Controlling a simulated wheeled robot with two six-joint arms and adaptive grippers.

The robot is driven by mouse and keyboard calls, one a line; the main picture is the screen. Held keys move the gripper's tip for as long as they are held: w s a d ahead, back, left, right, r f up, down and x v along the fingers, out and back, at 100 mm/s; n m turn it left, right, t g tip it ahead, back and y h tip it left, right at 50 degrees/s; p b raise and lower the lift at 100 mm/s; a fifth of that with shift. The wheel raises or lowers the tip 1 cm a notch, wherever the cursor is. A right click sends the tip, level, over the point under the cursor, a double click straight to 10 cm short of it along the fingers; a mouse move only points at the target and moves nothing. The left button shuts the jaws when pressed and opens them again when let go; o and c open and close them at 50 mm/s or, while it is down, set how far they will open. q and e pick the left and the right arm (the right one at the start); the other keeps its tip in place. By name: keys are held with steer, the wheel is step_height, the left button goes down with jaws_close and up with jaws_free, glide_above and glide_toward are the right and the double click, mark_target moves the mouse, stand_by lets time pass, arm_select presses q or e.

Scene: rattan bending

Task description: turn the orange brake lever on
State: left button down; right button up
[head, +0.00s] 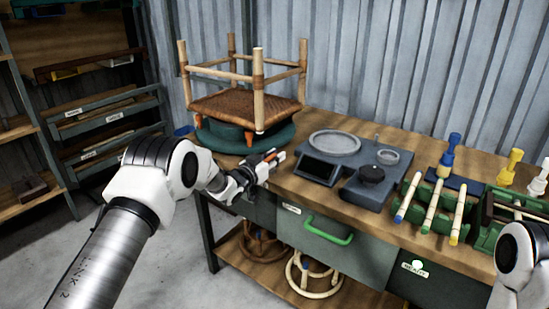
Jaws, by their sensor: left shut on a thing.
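The orange brake lever (269,156) is a small orange piece at the front of the round green turntable (282,136), near the bench's left front edge. My left gripper (272,158) is shut on it, and its fingers hide most of the lever. An upturned stool frame (258,90) with a woven brown seat stands on the turntable, with several orange clamps around it. My right gripper is not in view; only white parts of my right arm show at the right edge.
A grey device with a round plate (334,143) and a dark screen sits right of the turntable. Green racks (424,193) with pale rods stand further right. A drawer with a green handle (329,232) is below. Shelves (100,112) stand at the left.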

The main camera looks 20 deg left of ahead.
arm_select(q)
steer(key=c, duration=1)
jaws_free()
steer(key=v, duration=1.2)
